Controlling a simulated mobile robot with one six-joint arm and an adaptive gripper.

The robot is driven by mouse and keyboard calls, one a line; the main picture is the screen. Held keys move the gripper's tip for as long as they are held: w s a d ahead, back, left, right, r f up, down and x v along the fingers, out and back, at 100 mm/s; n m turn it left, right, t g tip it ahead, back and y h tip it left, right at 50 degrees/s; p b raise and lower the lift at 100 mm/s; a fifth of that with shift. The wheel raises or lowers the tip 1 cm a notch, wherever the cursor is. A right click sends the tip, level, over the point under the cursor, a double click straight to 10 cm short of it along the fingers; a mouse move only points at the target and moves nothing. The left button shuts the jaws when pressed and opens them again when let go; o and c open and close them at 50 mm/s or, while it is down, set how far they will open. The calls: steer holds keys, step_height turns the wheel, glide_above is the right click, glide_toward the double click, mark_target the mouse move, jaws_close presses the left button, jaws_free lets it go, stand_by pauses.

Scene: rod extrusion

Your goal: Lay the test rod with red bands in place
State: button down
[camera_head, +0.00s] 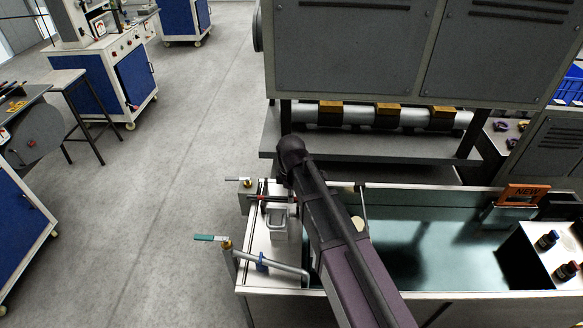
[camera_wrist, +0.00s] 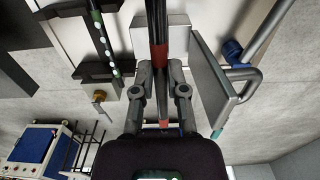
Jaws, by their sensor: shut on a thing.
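The test rod with red bands (camera_wrist: 158,54) runs up the middle of the wrist view, dark with a red band near the fingers and another lower down. My gripper (camera_wrist: 160,72) is shut on it, with one finger on each side. In the head view a thin dark and red bar (camera_head: 274,199) lies above the left end of the tank; I cannot tell for sure that it is the same rod. My gripper's fingers are hidden there by my own arm. A pale grey block (camera_wrist: 146,35) is behind the rod's upper part; I cannot tell whether they touch.
The water tank (camera_head: 450,296) has a pipe (camera_head: 275,266) and a teal-handled valve (camera_head: 211,238) at its left end. An orange "NEW" sign (camera_head: 520,193) stands at the right. A dark rack (camera_wrist: 118,82) and a grey plate (camera_wrist: 212,78) flank the rod. Open floor (camera_head: 165,220) lies left.

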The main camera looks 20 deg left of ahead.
step_height(320, 180, up, 18)
steer(key=p, duration=1.7)
steer(key=shift+r, duration=0.2)
steer(key=shift+s, duration=0.15)
